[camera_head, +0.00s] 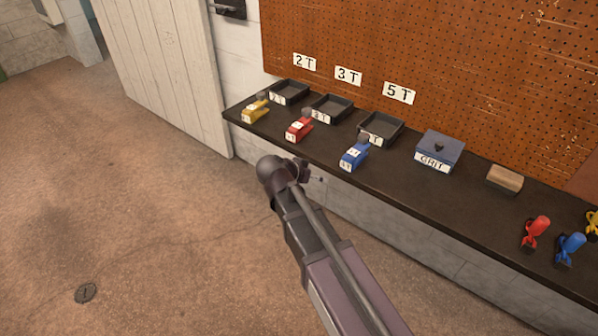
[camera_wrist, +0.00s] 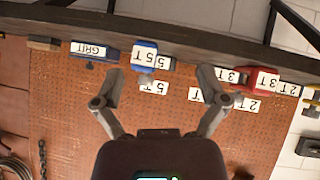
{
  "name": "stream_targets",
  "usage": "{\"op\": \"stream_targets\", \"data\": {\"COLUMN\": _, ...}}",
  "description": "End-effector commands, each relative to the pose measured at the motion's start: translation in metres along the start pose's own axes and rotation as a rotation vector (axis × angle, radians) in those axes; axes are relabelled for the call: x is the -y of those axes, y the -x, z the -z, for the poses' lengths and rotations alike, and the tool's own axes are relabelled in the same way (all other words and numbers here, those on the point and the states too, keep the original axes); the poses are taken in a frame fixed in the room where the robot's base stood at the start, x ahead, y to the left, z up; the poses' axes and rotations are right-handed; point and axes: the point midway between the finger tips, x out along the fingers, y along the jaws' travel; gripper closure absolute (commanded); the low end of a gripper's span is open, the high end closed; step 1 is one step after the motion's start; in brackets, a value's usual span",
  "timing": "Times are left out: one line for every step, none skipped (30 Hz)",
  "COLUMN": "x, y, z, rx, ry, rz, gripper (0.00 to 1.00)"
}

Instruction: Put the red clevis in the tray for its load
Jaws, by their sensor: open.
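The red clevis (camera_head: 536,230), a forked piece with a rounded red top, stands at the bench's right end in the head view. Three black trays line the back: the left tray (camera_head: 289,92) under a 2T sign, the middle tray (camera_head: 332,108) under 3T, the right tray (camera_head: 381,128) under 5T. A red labelled block (camera_head: 299,130) stands before the middle tray; its label reads 3T in the wrist view (camera_wrist: 256,80). My gripper (camera_wrist: 161,78) is open and empty, in front of the bench near the labelled blocks, well left of the clevis. The wrist view does not show the clevis.
Blue (camera_head: 570,246) and yellow (camera_head: 592,222) forked pieces stand close to the red clevis. Yellow (camera_head: 255,109) and blue (camera_head: 354,155) labelled blocks stand before the outer trays. A GRIT box (camera_head: 440,148) and brown block (camera_head: 505,179) lie between the trays and clevises.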

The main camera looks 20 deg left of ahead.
Motion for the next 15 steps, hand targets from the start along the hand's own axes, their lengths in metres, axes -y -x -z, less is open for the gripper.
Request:
{"op": "stream_targets", "data": {"x": -0.010, "y": -0.007, "z": -0.001, "rx": 0.022, "ry": 0.007, "rz": -0.009, "gripper": 0.08}}
{"op": "stream_targets", "data": {"x": -0.016, "y": -0.011, "z": -0.001, "rx": 0.037, "ry": 0.013, "rz": -0.014, "gripper": 0.08}}
{"op": "stream_targets", "data": {"x": -0.023, "y": -0.017, "z": -0.002, "rx": 0.058, "ry": 0.022, "rz": -0.020, "gripper": 0.08}}
{"op": "stream_targets", "data": {"x": -0.030, "y": -0.022, "z": -0.003, "rx": 0.076, "ry": 0.029, "rz": -0.024, "gripper": 0.08}}
{"op": "stream_targets", "data": {"x": -0.037, "y": -0.028, "z": -0.004, "rx": 0.095, "ry": 0.036, "rz": -0.029, "gripper": 0.08}}
{"op": "stream_targets", "data": {"x": -0.047, "y": -0.034, "z": -0.005, "rx": 0.123, "ry": 0.047, "rz": -0.034, "gripper": 0.08}}
{"op": "stream_targets", "data": {"x": -0.055, "y": -0.040, "z": -0.006, "rx": 0.147, "ry": 0.056, "rz": -0.038, "gripper": 0.08}}
{"op": "stream_targets", "data": {"x": -0.063, "y": -0.045, "z": -0.008, "rx": 0.170, "ry": 0.065, "rz": -0.041, "gripper": 0.08}}
{"op": "stream_targets", "data": {"x": -0.074, "y": -0.052, "z": -0.010, "rx": 0.202, "ry": 0.078, "rz": -0.043, "gripper": 0.08}}
{"op": "stream_targets", "data": {"x": -0.082, "y": -0.057, "z": -0.012, "rx": 0.226, "ry": 0.086, "rz": -0.043, "gripper": 0.08}}
{"op": "stream_targets", "data": {"x": -0.090, "y": -0.062, "z": -0.014, "rx": 0.249, "ry": 0.095, "rz": -0.043, "gripper": 0.08}}
{"op": "stream_targets", "data": {"x": -0.101, "y": -0.068, "z": -0.016, "rx": 0.281, "ry": 0.106, "rz": -0.042, "gripper": 0.08}}
{"op": "stream_targets", "data": {"x": -0.108, "y": -0.072, "z": -0.018, "rx": 0.305, "ry": 0.115, "rz": -0.039, "gripper": 0.08}}
{"op": "stream_targets", "data": {"x": -0.116, "y": -0.076, "z": -0.020, "rx": 0.329, "ry": 0.123, "rz": -0.036, "gripper": 0.08}}
{"op": "stream_targets", "data": {"x": -0.127, "y": -0.081, "z": -0.023, "rx": 0.359, "ry": 0.133, "rz": -0.031, "gripper": 0.08}}
